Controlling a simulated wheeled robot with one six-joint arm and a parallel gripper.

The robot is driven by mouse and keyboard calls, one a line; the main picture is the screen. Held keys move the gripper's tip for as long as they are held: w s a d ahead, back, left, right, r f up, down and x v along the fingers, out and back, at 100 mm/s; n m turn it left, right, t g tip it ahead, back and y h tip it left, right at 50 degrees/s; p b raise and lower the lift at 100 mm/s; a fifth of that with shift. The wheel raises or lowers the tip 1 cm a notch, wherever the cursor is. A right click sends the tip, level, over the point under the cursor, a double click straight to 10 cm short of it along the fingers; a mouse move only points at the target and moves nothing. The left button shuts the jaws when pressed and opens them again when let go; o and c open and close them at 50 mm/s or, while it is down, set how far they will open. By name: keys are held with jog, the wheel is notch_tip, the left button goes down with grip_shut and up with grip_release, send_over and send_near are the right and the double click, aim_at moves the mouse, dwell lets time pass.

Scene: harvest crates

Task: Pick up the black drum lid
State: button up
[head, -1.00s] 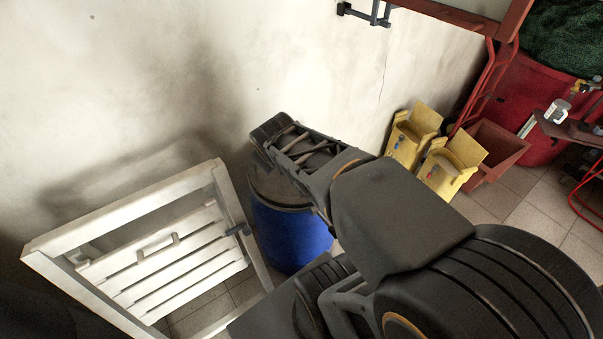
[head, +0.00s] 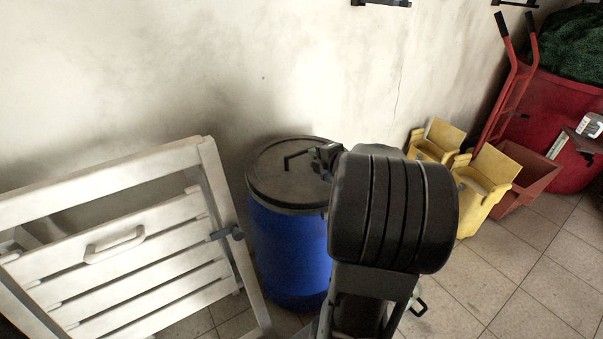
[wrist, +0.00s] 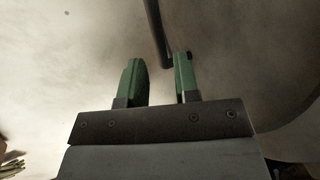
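The black drum lid (head: 275,185) lies flat on top of the blue drum (head: 285,250). A thin dark handle (head: 296,157) stands up from the lid. My gripper (head: 314,153) is at the right end of this handle, low over the lid, partly hidden by my arm. In the wrist view, my gripper (wrist: 160,80) has its two green fingers apart with nothing between them. The handle bar (wrist: 157,32) runs down from the top edge and ends beside the right fingertip. I cannot tell whether they touch. The lid surface (wrist: 225,60) fills the right side of that view.
A white slatted gate (head: 130,245) stands close at the drum's left. Yellow bins (head: 485,185), a red-brown tub (head: 530,180) and a red hand truck (head: 508,90) stand to the right. The wall is behind the drum. The tiled floor (head: 510,280) at the front right is clear.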

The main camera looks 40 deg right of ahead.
aim_at(303, 152)
jog(key=b+x, duration=0.3)
jog(key=x, duration=0.7)
jog(key=shift+a+r, duration=0.1)
grip_shut()
jog(key=shift+r, duration=0.15)
